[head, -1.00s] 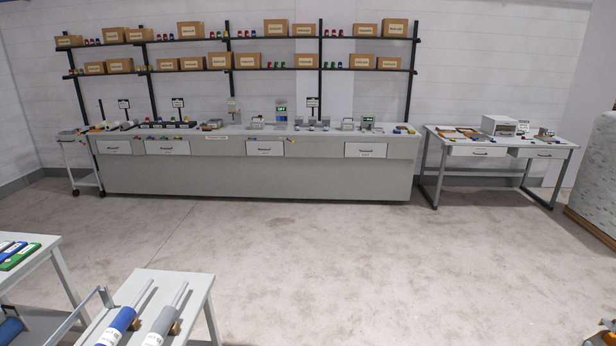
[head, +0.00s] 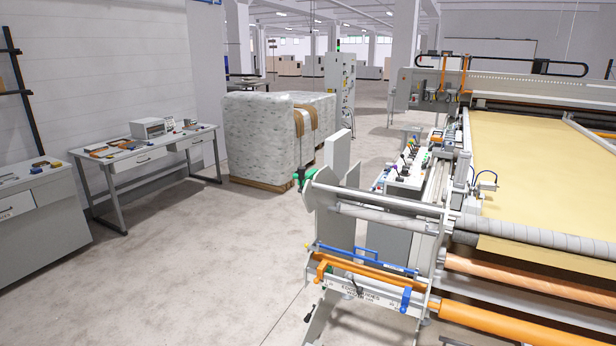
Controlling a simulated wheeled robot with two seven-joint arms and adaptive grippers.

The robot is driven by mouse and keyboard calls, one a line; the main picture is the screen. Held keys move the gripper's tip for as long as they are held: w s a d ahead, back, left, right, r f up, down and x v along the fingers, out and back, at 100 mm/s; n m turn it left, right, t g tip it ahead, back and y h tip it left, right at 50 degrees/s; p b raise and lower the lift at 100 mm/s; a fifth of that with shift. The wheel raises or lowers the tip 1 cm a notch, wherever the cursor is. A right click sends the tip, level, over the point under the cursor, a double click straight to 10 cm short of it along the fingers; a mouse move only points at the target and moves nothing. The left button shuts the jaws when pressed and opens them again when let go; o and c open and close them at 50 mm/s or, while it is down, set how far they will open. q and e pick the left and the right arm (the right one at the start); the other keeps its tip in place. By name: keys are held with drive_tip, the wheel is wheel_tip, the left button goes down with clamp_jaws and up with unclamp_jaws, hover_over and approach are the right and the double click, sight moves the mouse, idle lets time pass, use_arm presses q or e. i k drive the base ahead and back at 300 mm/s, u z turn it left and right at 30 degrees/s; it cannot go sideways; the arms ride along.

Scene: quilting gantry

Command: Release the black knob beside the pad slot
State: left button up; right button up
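The quilting gantry (head: 432,88) stands on the right side of the head view, with a wide yellow sheet (head: 545,160) stretched on its bed. A grey-white panel (head: 402,184) with several small coloured and dark fittings stands along its near left side. The fittings are too small to tell whether one is the black knob, and I cannot make out the pad slot. Neither of my grippers is in view.
Rollers and an orange bar (head: 365,272) stick out at the gantry's near end. A wrapped pallet (head: 265,140) stands beyond the clear floor (head: 210,265). A desk (head: 140,160) stands along the left wall.

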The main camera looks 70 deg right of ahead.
sight(302, 171)
drive_tip(key=z, duration=1.8)
drive_tip(key=i, duration=1.75)
drive_tip(key=z, duration=0.4)
